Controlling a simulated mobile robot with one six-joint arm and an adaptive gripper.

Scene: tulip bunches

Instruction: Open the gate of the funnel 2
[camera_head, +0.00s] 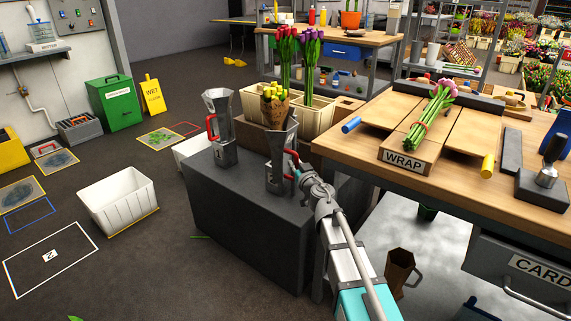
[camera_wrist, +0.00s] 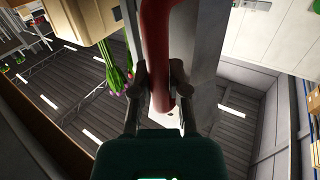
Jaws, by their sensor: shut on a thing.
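Two grey metal funnels stand upright on a dark grey block (camera_head: 245,205), each with a red handle. The same handle (camera_head: 292,158) shows partly in the head view, against the right funnel's side. The gate itself is not clear to see.
A wooden table (camera_head: 350,148) stands close on my arm's right, with a tulip bunch on its WRAP board (camera_head: 404,162). Tulip crates (camera_head: 317,119) stand behind the funnels. A white bin (camera_head: 118,200) is on the floor at left, with open floor in front.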

